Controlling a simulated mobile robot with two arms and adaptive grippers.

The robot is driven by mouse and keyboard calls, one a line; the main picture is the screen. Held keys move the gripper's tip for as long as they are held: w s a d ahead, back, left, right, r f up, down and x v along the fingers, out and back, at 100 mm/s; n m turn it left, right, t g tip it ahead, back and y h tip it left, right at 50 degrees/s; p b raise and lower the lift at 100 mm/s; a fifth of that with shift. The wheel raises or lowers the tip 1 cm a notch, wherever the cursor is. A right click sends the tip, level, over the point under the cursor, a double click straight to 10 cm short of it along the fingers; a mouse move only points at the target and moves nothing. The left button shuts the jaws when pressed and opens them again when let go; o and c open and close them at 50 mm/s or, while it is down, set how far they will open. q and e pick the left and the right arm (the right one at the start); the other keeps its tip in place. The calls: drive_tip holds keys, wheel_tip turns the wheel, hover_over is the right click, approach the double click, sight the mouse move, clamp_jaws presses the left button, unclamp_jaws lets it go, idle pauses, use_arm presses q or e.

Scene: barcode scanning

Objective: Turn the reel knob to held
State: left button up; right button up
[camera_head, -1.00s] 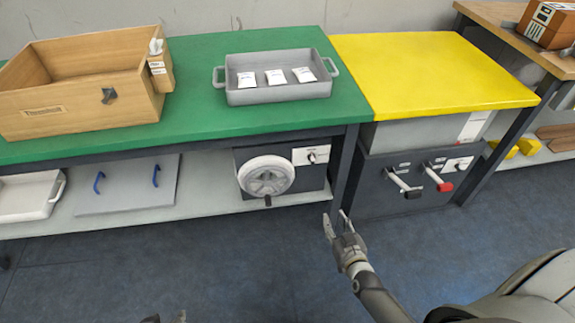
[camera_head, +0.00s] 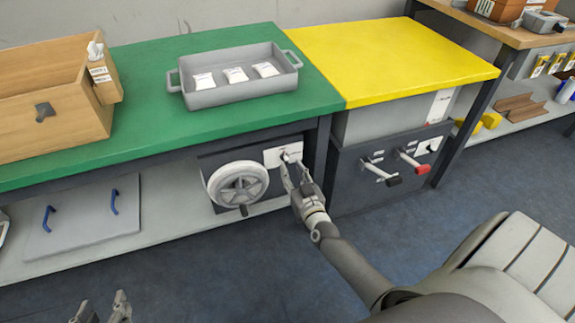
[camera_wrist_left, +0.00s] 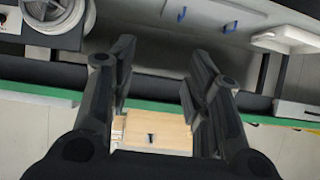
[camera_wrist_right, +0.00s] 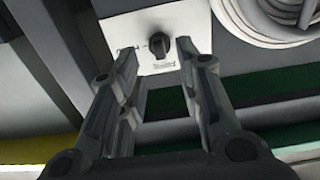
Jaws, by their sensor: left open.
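The reel knob is a small black knob (camera_wrist_right: 159,45) on a white plate (camera_wrist_right: 140,32) in the right wrist view. In the head view the plate (camera_head: 273,157) sits right of the grey reel wheel (camera_head: 238,187), on the dark box under the green table. My right gripper (camera_head: 293,172) is in front of the plate and partly covers the knob. In the right wrist view my right gripper (camera_wrist_right: 165,62) is open, with the knob just ahead between its fingertips, apparently not touching. My left gripper (camera_head: 103,300) is open and empty at the bottom left, away from the reel.
A grey tray (camera_head: 225,95) with three white packets and a wooden box (camera_head: 45,115) stand on the green table (camera_head: 150,130). The table's leg (camera_head: 318,150) is close beside my right gripper. Two lever handles (camera_head: 412,160) are on the box under the yellow top.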

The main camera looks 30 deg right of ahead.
sight(287, 162)
drive_tip(key=b+x, duration=0.1)
drive_tip(key=x, duration=0.2)
drive_tip(key=shift+w, duration=0.25)
use_arm(q)
drive_tip(key=w+d+r+t+h, duration=0.1)
drive_tip(key=w+r+t, duration=0.2)
drive_tip(key=r, duration=0.2)
drive_tip(key=shift+d+r+t, duration=0.3)
drive_tip(key=shift+r, duration=0.1)
use_arm(e)
drive_tip(key=shift+w+d, duration=0.15)
drive_tip(key=shift+w, duration=0.3)
clamp_jaws()
